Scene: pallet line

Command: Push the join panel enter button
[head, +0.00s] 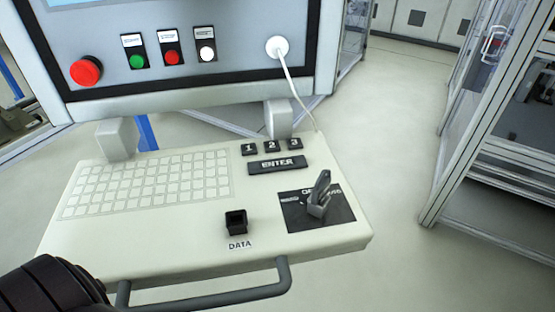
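The enter button (277,164) is a wide dark key with the word ENTER, on the upper right part of the white join panel (180,225). It sits just below the small dark keys 1, 2 and 3 (271,146). Nothing touches or covers it. A dark rounded part, likely of my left arm, shows at the bottom left corner, over the panel's near left edge. Neither gripper's fingers are in view.
A dark lever (318,195) stands up right of the enter button's lower side. A black DATA socket (236,221) and a grey handle bar (210,298) are nearer. Above are a red knob (86,71), small buttons and a white cable (294,85). Open floor lies right.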

